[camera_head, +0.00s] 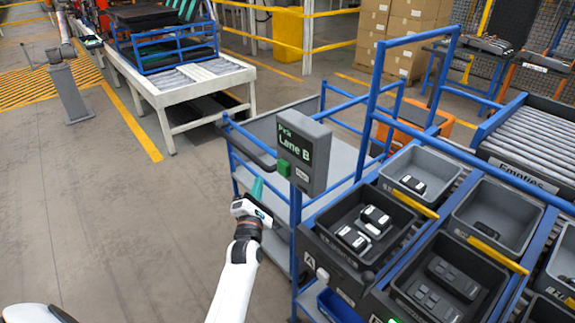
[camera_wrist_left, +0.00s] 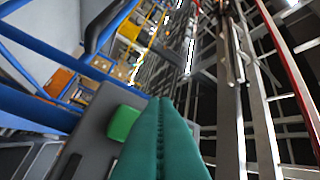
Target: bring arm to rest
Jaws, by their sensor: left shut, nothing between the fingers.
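My left arm reaches up from the bottom of the head view. Its gripper (camera_head: 258,190) has teal fingers and is in front of the cart's near left post, left of and below the "Pick Lane B" sign box (camera_head: 304,152). In the left wrist view the two teal fingers (camera_wrist_left: 160,115) lie together, with nothing between them. The sign box's green button (camera_head: 283,167) is close by; it also shows in the left wrist view (camera_wrist_left: 122,123), beside the fingers. I see no clear contact with it. My right gripper is not in view.
A blue-framed cart (camera_head: 340,130) stands behind the sign. Grey bins (camera_head: 420,178) with dark and white devices fill the rack at right. A roller conveyor labelled "Empties" (camera_head: 530,135) is beyond. A white-framed conveyor (camera_head: 190,85) stands at upper left. The floor at left (camera_head: 100,220) is clear.

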